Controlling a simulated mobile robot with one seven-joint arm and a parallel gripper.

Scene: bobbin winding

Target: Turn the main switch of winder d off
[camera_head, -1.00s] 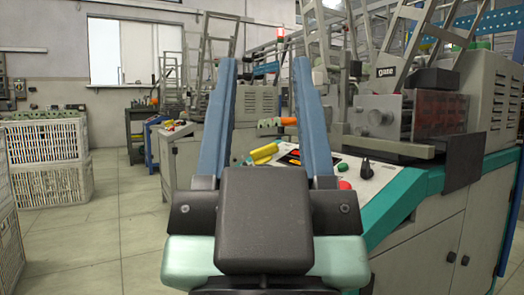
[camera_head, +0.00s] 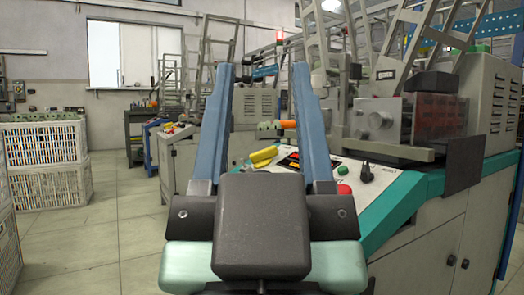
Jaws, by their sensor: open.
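My gripper (camera_head: 259,70) is open, its two long blue fingers pointing away from me, with nothing between them but the view of the hall. A winding machine (camera_head: 410,245) with a teal edge stands close on the right. Its sloped white control panel (camera_head: 386,182) carries a black rotary switch (camera_head: 366,173), a red button (camera_head: 344,189) and a green button (camera_head: 342,169). The switch lies to the right of my gripper's right finger, and the gripper is apart from it. Part of the panel is hidden behind that finger. I cannot read a winder letter.
Yellow bobbins (camera_head: 264,155) and an orange one (camera_head: 288,124) lie on the machine. White crates (camera_head: 45,150) are stacked at the left. A blue cart (camera_head: 152,145) stands farther back. The tiled floor (camera_head: 110,225) at left is clear.

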